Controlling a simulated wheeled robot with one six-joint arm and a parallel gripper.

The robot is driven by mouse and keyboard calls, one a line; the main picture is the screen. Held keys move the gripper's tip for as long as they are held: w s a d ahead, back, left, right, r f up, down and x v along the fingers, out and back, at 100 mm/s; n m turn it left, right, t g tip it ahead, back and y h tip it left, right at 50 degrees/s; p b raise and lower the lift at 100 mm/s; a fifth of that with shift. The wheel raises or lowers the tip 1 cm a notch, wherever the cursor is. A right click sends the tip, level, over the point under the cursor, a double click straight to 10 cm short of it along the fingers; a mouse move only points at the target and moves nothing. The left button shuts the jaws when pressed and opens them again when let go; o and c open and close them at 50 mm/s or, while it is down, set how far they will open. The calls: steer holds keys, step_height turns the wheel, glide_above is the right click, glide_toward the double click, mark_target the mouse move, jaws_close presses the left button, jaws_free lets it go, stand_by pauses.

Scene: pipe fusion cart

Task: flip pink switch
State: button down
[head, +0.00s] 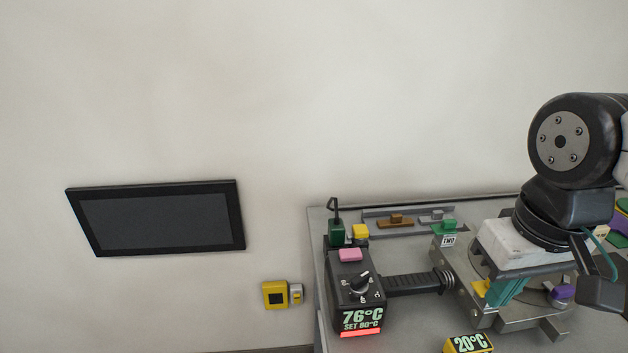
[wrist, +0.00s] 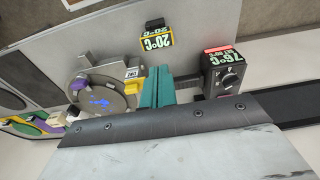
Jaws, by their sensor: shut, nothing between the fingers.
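The pink switch (head: 350,254) is a small block on top of a black control box (head: 347,283) in the head view. The box has a round knob (head: 360,283) and a display reading 76°C, set 80°C. My gripper (head: 502,296) is right of the box, over the metal fixture and apart from the switch. Its teal fingers (wrist: 156,88) are shut and empty. In the wrist view the control box (wrist: 222,76) shows at the right, but I cannot make out the pink switch there.
A 20°C display block (head: 468,343) stands in front. Behind the box are a green block (head: 336,234) with a hooked black rod and a yellow block (head: 360,232). A black handle (head: 415,283) extends right from the box. A screen (head: 160,220) hangs on the wall.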

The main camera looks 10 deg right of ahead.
step_height(320, 180, up, 7)
steer(key=g, duration=0.1)
glide_above(347, 252)
steer(key=shift+w+f, duration=0.1)
steer(key=shift+f, duration=0.05)
steer(key=shift+f, duration=0.1)
step_height(347, 252, down, 14)
steer(key=shift+r, duration=0.1)
